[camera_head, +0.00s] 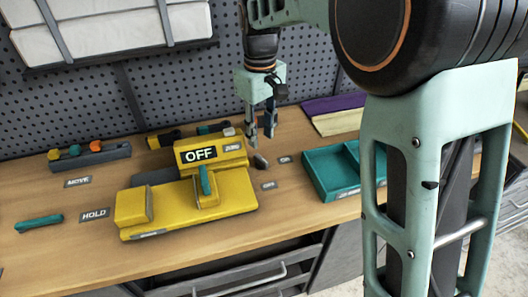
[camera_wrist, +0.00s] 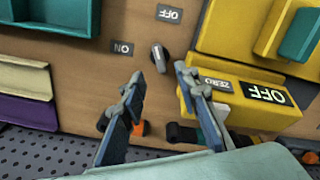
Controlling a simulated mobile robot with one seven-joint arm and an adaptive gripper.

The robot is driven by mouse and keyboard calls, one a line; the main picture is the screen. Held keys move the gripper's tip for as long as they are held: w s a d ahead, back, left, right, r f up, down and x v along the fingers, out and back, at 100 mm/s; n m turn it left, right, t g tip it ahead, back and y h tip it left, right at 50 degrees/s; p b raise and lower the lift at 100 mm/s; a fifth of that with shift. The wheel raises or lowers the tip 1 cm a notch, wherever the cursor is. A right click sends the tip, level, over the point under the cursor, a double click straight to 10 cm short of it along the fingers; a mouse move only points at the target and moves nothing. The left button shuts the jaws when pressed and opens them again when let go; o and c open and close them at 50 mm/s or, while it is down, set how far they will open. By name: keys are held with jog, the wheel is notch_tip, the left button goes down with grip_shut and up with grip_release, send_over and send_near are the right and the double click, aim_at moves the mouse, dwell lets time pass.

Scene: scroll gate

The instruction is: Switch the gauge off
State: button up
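The yellow gauge (camera_head: 190,214) sits on the wooden bench, and its display (camera_head: 201,153) reads OFF. The display also shows in the wrist view (camera_wrist: 266,94), beside a ZERO label (camera_wrist: 217,84). A small dark knob with a light stripe (camera_wrist: 158,58) stands on the bench beside the gauge; it also shows in the head view (camera_head: 261,161). An OFF label (camera_wrist: 170,14) and an ON label (camera_wrist: 122,48) lie near it. The knob's long side runs roughly toward the OFF label. My gripper (camera_head: 261,138) is open and empty above the bench near the knob, fingers pointing down.
A teal tray (camera_head: 322,190) stands right of the knob, with purple (camera_head: 333,103) and cream (camera_head: 338,122) pieces behind it. A tool rack (camera_head: 90,155), MOVE (camera_head: 78,182) and HOLD (camera_head: 95,215) labels and a teal handle (camera_head: 39,222) are at left. A pegboard (camera_head: 90,105) stands behind.

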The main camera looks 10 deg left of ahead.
aim_at(261, 158)
notch_tip(261, 158, down, 8)
jog(key=shift+f, duration=0.2)
grip_shut()
